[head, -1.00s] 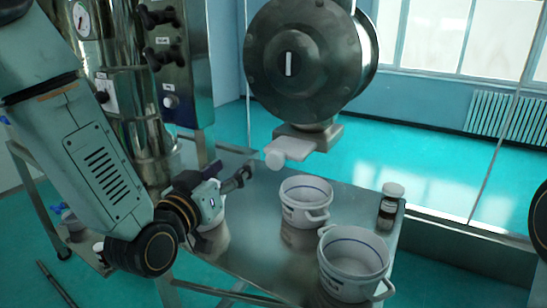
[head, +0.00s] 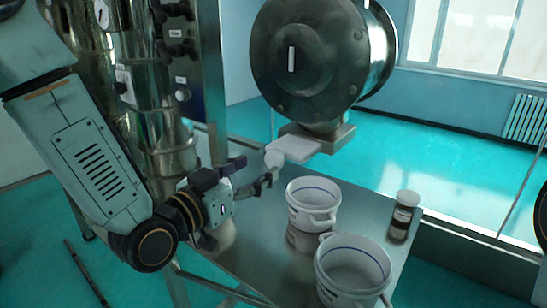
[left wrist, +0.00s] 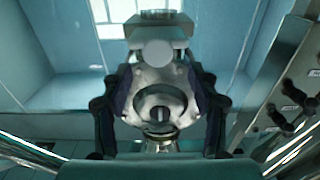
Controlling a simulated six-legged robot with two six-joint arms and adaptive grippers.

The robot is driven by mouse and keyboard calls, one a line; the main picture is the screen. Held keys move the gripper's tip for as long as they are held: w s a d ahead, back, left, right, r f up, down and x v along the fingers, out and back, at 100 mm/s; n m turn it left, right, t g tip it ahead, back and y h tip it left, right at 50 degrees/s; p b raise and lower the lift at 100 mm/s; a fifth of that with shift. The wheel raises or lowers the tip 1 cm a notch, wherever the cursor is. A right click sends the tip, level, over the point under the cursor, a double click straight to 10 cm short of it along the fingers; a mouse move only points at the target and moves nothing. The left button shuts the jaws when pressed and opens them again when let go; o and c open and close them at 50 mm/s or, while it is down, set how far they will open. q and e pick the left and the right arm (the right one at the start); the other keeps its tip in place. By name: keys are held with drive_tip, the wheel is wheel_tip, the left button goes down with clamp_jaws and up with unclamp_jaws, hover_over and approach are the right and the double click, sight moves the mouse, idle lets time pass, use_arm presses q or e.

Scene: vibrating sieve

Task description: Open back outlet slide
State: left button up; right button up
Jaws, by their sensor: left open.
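The outlet slide (head: 298,149) is a pale flat plate with a round white knob (head: 275,158). It sticks out to the left from the outlet block under the dark round drum (head: 300,60). My left gripper (head: 254,175) is open and empty, just left of and slightly below the knob. In the left wrist view the knob (left wrist: 158,53) lies straight ahead, centred between the two fingers and near their tips. I see no finger clearly touching it. The outlet block (left wrist: 155,30) shows behind it. My right gripper is not in view.
A metal table (head: 265,240) stands below, with two white handled buckets (head: 312,210) (head: 350,275) and a brown jar with a white lid (head: 403,215). A steel column and a control panel with knobs (head: 180,50) stand behind my left arm. The floor behind the table is clear.

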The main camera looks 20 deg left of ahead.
sight(271, 160)
use_arm(q)
drive_tip(key=shift+w+d, duration=0.15)
drive_tip(key=shift+w, duration=0.35)
drive_tip(key=x, duration=0.4)
drive_tip(key=shift+w+d+p, duration=0.2)
drive_tip(key=shift+d+p, duration=0.2)
drive_tip(key=shift+w, duration=0.25)
drive_tip(key=shift+w+a, duration=0.1)
drive_tip(key=shift+a, duration=0.05)
drive_tip(key=shift+w, duration=0.1)
